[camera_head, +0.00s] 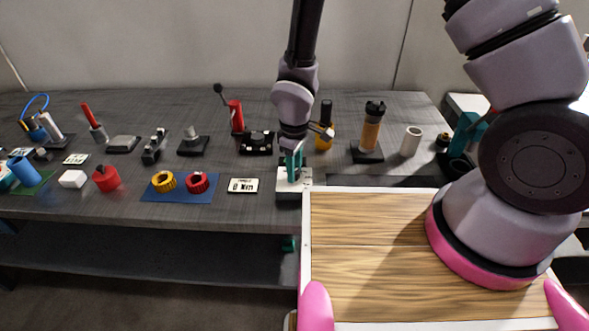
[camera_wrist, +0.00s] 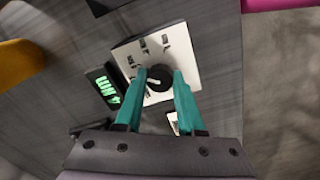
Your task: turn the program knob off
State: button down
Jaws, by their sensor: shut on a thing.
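The program knob (camera_wrist: 158,77) is a round black dial with a white pointer mark, set in a white square panel (camera_wrist: 187,48) with small dark markings around it. My gripper (camera_wrist: 160,71) has its two teal fingers on either side of the knob, shut on it. In the head view my gripper (camera_head: 291,172) points down at the white panel box (camera_head: 294,187) near the bench's front edge, and the knob is hidden there. The pointer's exact setting is hard to read.
A dark display with green characters (camera_wrist: 106,88) sits beside the panel. A label card (camera_head: 242,186) and a blue mat (camera_head: 180,197) with yellow and red rings lie to the left. A wooden-topped surface (camera_head: 400,245) is at the right front. Several tools stand behind.

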jog(key=n, duration=0.3)
jog(key=shift+n, duration=2.1)
jog(key=c, duration=0.5)
grip_release()
notch_tip(320, 180, up, 11)
jog(key=shift+f, duration=0.1)
